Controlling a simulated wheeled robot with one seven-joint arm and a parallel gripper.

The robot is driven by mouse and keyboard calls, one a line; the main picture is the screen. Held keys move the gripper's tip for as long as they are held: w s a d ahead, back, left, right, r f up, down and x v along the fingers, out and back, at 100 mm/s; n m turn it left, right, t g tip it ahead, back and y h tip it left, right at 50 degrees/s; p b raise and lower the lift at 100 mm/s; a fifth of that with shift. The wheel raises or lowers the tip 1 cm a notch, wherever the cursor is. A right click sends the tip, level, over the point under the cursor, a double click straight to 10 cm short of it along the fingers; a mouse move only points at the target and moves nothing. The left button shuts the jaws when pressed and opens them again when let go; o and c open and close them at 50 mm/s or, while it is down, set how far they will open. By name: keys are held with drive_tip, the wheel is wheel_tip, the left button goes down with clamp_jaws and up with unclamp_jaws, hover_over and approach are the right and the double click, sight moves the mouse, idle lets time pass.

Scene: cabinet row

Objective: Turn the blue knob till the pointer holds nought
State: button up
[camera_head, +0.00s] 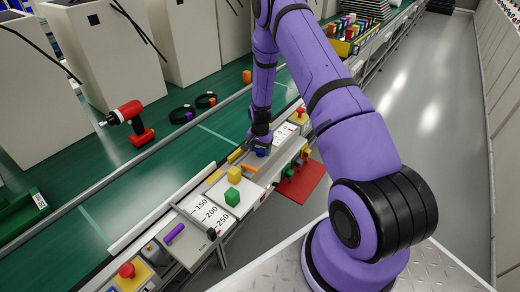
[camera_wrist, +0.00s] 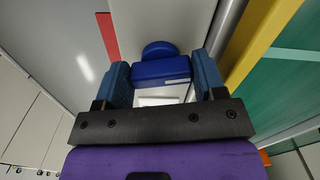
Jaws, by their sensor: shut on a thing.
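The blue knob (camera_wrist: 160,70) is between the two blue fingers of my gripper (camera_wrist: 162,80) in the wrist view. The gripper is shut on it. A white line shows on the knob's near right part. In the head view the knob (camera_head: 261,152) shows as a small blue patch under my gripper (camera_head: 261,141), on the narrow ledge beside the green belt. A white plate with dark marks (camera_head: 284,132) lies just beyond it. The pointer and the nought mark cannot be made out.
Red buttons (camera_head: 127,270) sit at both ends.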

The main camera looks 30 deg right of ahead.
sight(261, 149)
drive_tip(key=n, duration=0.4)
drive_tip(key=shift+d, duration=0.1)
drive_tip(key=shift+n, duration=2.5)
drive_tip(key=o, duration=0.6)
drive_tip(key=shift+s, duration=0.1)
drive_tip(key=shift+o, duration=0.2)
wheel_tip(261, 149, up, 11)
